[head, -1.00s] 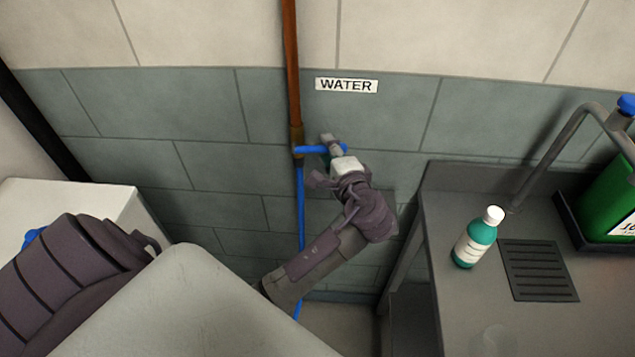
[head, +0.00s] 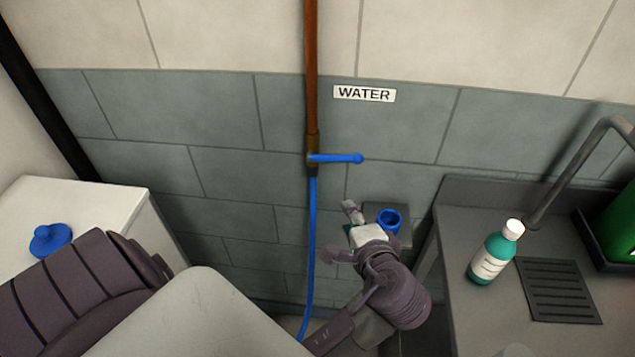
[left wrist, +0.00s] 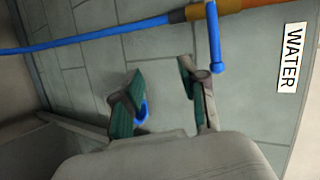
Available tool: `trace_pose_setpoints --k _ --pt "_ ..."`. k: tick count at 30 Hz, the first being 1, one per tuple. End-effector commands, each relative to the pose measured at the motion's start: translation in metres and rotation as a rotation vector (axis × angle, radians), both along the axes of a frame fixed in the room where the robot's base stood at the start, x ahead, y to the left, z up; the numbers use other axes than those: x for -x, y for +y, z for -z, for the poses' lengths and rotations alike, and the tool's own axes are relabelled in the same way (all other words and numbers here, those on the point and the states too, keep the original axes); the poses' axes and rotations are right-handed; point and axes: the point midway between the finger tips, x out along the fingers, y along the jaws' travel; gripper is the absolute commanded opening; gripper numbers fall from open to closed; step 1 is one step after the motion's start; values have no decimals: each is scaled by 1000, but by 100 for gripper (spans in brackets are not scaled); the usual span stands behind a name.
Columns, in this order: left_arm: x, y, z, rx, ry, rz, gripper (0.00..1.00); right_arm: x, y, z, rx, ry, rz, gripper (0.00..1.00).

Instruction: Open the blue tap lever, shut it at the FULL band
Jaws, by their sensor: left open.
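The blue tap lever (head: 338,158) sticks out level to the right from the brass valve on the copper pipe, square to the pipe. It also shows in the left wrist view (left wrist: 215,40), just beyond one finger. My left gripper (head: 340,232) is open and empty, below the lever and apart from it. Its two fingers (left wrist: 160,72) stand well apart in the left wrist view. A blue hose (head: 313,240) hangs from the valve. A blue round opening (head: 389,218) on a grey body shows behind the gripper. I see no FULL band. My right gripper is not in view.
A WATER label (head: 364,94) is on the tiled wall. On the right, a grey counter (head: 455,225) carries a teal bottle (head: 495,254) and a drain grate (head: 558,290). A white cabinet (head: 90,200) with a blue lid (head: 50,240) stands left. The wall around the lever is clear.

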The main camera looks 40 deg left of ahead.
Motion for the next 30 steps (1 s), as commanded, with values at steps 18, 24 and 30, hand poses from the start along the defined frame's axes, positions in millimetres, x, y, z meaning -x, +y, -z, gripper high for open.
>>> trace_pose_setpoints --k 18,24,30 --pt "65 8 106 529 107 -48 42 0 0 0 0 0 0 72" --pt "90 2 132 696 143 -84 42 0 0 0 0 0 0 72" --pt "104 -4 148 799 166 -111 42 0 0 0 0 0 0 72"
